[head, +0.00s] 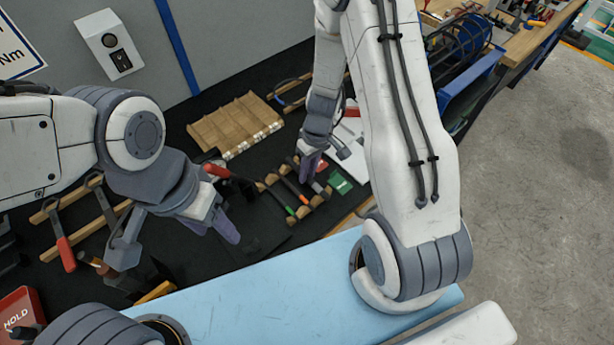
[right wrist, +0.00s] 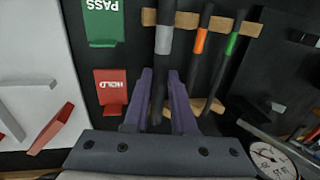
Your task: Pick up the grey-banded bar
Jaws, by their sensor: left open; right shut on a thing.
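The grey-banded bar (right wrist: 164,40) is dark with a grey band and lies across the wooden rack (right wrist: 247,28). My right gripper (right wrist: 163,90) is shut on it, with a purple finger on each side. I cannot tell whether the bar is clear of the rack. In the head view my right gripper (head: 309,168) is at the right end of the rack and partly hides the bar. The orange-banded bar (right wrist: 200,42) and the green-banded bar (right wrist: 232,44) lie beside it in the rack. My left gripper (head: 224,230) is open and empty, left of the rack.
A green PASS card (right wrist: 103,22) and a red HOLD piece (right wrist: 112,88) lie left of the bar. A cardboard tray (head: 235,125) is at the back of the black bench. Red-handled tools (head: 66,254) lie at the left. A dial gauge (right wrist: 272,160) is at lower right.

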